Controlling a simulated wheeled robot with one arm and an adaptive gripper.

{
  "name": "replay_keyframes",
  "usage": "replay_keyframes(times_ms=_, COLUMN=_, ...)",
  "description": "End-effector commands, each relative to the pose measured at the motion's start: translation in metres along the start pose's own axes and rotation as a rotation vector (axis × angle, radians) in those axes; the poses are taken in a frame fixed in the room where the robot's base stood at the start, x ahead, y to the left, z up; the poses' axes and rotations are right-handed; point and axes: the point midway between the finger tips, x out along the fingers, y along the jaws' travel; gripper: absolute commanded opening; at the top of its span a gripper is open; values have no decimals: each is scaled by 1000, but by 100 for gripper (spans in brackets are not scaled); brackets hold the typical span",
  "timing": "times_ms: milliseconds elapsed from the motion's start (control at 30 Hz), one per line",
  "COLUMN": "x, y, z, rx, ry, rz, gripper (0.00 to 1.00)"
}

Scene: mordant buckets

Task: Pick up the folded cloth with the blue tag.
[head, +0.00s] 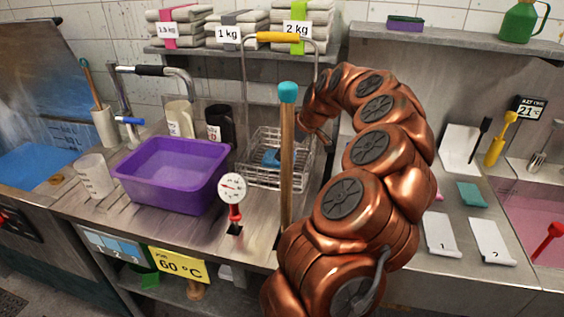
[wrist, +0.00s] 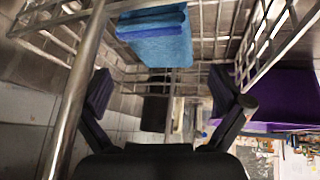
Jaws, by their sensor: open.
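A folded blue cloth (head: 271,158) lies in the wire basket (head: 262,181) on the counter in the head view. In the wrist view the cloth (wrist: 160,45) is at the top, with a darker blue band along its upper part; I cannot tell whether that band is its tag. My gripper (wrist: 160,88) is open, its dark fingers apart at left and right with nothing between them. The cloth is beyond the fingertips, not touched. Basket wires (wrist: 205,20) surround the view. In the head view the gripper is not clearly seen near the basket.
A tall basket handle (head: 281,37) rises over the basket, and its metal bar crosses the wrist view's left side. A wooden stick (head: 287,165) stands in front. A purple basin (head: 172,178) and a dial thermometer (head: 232,190) are left. A shelf (head: 210,50) holds folded cloth stacks.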

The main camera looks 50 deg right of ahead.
Motion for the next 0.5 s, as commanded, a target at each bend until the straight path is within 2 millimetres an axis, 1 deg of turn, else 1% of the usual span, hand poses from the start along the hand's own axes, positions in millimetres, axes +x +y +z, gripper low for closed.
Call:
replay_keyframes(times_ms=267, x=17, y=0, z=0, rx=3, ry=-1, rz=-4, gripper=100)
replay_keyframes(times_ms=500, x=46, y=-1, z=1, rx=3, ry=-2, rz=-7, gripper=100)
